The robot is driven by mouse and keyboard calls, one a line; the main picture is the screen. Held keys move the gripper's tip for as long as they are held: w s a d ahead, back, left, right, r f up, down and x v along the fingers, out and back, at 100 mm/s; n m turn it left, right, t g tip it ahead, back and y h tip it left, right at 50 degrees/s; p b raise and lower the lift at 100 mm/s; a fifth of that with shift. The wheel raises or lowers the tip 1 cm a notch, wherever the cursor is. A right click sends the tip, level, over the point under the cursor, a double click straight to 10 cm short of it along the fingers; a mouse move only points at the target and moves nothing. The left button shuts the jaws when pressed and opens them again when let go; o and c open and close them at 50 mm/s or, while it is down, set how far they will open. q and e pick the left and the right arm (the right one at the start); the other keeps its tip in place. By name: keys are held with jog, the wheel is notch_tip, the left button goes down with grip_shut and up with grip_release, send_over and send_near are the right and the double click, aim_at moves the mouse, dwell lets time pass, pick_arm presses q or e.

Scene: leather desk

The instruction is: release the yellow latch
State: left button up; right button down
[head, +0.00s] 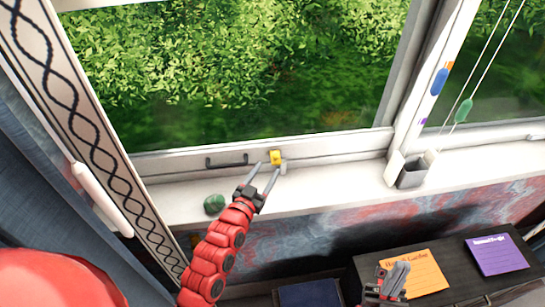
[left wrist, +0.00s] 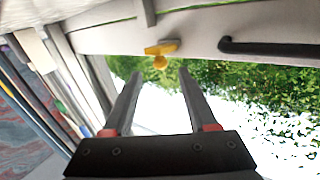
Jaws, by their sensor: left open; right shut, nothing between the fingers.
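The yellow latch (head: 276,157) sits on the lower rail of the window frame, right of the dark handle (head: 227,161). In the left wrist view the latch (left wrist: 161,50) shows as a flat yellow piece with a round knob, just beyond and between my fingertips. My left gripper (head: 265,172) is open at the latch, its fingers pointing up toward it; I cannot tell whether they touch it. The left gripper also shows in the left wrist view (left wrist: 160,80), with nothing between its fingers. My right gripper (head: 393,277) is shut and empty, low over the dark desk.
A green stone-like object (head: 214,204) lies on the white sill (head: 325,187), left of my left forearm. A grey cup (head: 412,174) stands on the sill at right. Orange (head: 414,272) and purple (head: 496,254) cards lie on the dark desk. Pull cords hang at right.

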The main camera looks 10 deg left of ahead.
aim_at(274, 158)
pick_arm(q)
jog(key=shift+w+d+p, duration=0.25)
jog(key=shift+w+p, duration=0.05)
jog(key=shift+w, duration=1)
jog(key=shift+w+d+p, duration=0.2)
jog(key=shift+w+p, duration=0.05)
jog(key=shift+w, duration=1)
grip_shut()
